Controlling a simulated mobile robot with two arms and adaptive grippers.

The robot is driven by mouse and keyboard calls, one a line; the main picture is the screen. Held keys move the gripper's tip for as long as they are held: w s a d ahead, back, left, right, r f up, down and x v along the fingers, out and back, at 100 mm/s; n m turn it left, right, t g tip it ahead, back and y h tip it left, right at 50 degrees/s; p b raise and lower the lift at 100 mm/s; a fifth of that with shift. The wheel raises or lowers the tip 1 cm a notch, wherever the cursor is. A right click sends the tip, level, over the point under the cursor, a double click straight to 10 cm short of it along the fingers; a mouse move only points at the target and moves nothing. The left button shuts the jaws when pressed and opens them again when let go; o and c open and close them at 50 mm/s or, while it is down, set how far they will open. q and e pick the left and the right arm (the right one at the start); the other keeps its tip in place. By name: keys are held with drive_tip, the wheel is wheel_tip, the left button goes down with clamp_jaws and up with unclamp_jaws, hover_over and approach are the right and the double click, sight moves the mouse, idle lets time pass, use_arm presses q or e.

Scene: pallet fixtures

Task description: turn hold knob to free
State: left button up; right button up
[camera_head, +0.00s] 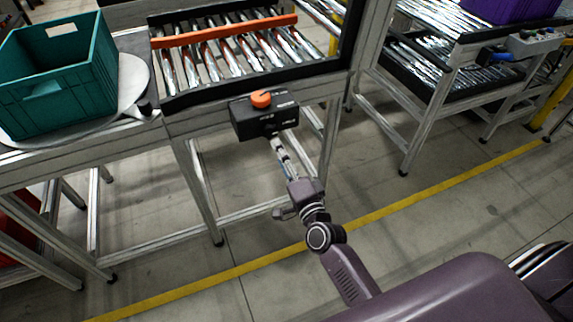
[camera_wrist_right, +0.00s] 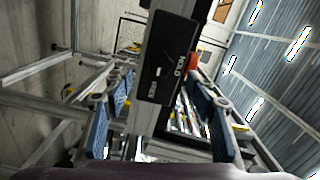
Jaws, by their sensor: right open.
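The hold knob (camera_head: 261,99) is an orange round knob on top of a black control box (camera_head: 243,125) fixed to the front of the conveyor frame. Its pointing direction cannot be read. In the right wrist view the knob (camera_wrist_right: 194,61) shows red-orange behind the box (camera_wrist_right: 165,60), whose face carries white lettering turned sideways. My right gripper (camera_head: 274,140) is just in front of and below the box, apart from the knob. In the wrist view its blue-padded fingers (camera_wrist_right: 158,98) are spread, with nothing held between them. My left gripper is not in view.
A roller conveyor (camera_head: 225,55) with an orange bar lies behind the box. A teal crate (camera_head: 60,85) stands at left on a round plate. Aluminium frame legs (camera_head: 195,190) stand below. Another roller stand (camera_head: 440,80) is at right. Open floor with a yellow line lies in front.

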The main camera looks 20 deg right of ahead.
drive_tip(key=s, duration=0.3)
drive_tip(key=shift+s, duration=0.4)
drive_tip(key=s+a+f+n+g, duration=0.1)
drive_tip(key=s+f+n+g, duration=0.3)
drive_tip(key=f, duration=0.8)
drive_tip(key=s+f+n+g+y, duration=0.1)
drive_tip(key=s+f+n+g, duration=0.1)
drive_tip(key=s+f, duration=0.7)
drive_tip(key=s+a+f+n+g, duration=0.1)
drive_tip(key=s+f+n+g, duration=0.25)
drive_tip(key=f, duration=1.05)
drive_tip(key=s+d+f+n+g, duration=0.2)
drive_tip(key=s+f, duration=0.3)
drive_tip(key=s, duration=0.5)
drive_tip(key=s+d+f+n+g+h, duration=0.1)
drive_tip(key=s+f, duration=0.4)
drive_tip(key=s, duration=0.5)
drive_tip(key=s+d+f+n+g, duration=0.3)
drive_tip(key=s+f+n+g, duration=0.1)
drive_tip(key=s, duration=0.7)
wheel_tip(320, 180, down, 2)
drive_tip(key=shift+f+n+h, duration=0.1)
drive_tip(key=shift+n+h, duration=0.2)
drive_tip(key=shift+n, duration=0.35)
drive_tip(key=shift+w+g, duration=0.1)
drive_tip(key=shift+g, duration=0.15)
